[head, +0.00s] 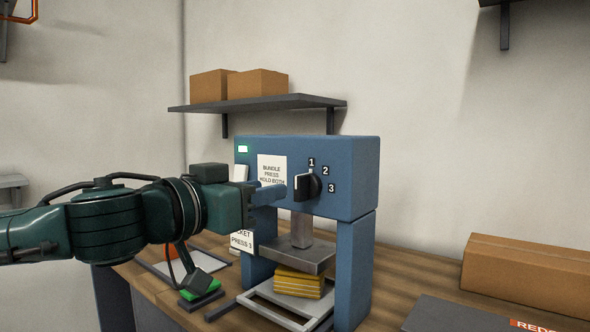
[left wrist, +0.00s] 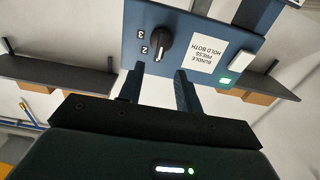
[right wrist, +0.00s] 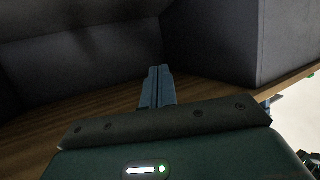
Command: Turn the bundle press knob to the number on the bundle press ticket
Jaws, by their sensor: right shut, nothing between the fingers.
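The blue bundle press (head: 350,170) stands on the bench, with a black knob (head: 308,187) on its front beside the numbers 1, 2 and 3. The knob shows in the left wrist view (left wrist: 160,46); I cannot tell for sure which number it points at. The white ticket (head: 242,241) is partly covered by my arm; its small print appears to read "PRESS 3". My left gripper (head: 282,193) is open, its fingers (left wrist: 160,80) just short of the knob and apart from it. My right gripper (right wrist: 160,75) is shut and empty, low near the wooden bench.
A yellow banded bundle (head: 299,283) lies under the press plate. A cardboard box (head: 530,268) sits at the bench's right. A shelf (head: 300,103) with boxes hangs behind the press. A tool with a green base (head: 200,291) stands left of the press.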

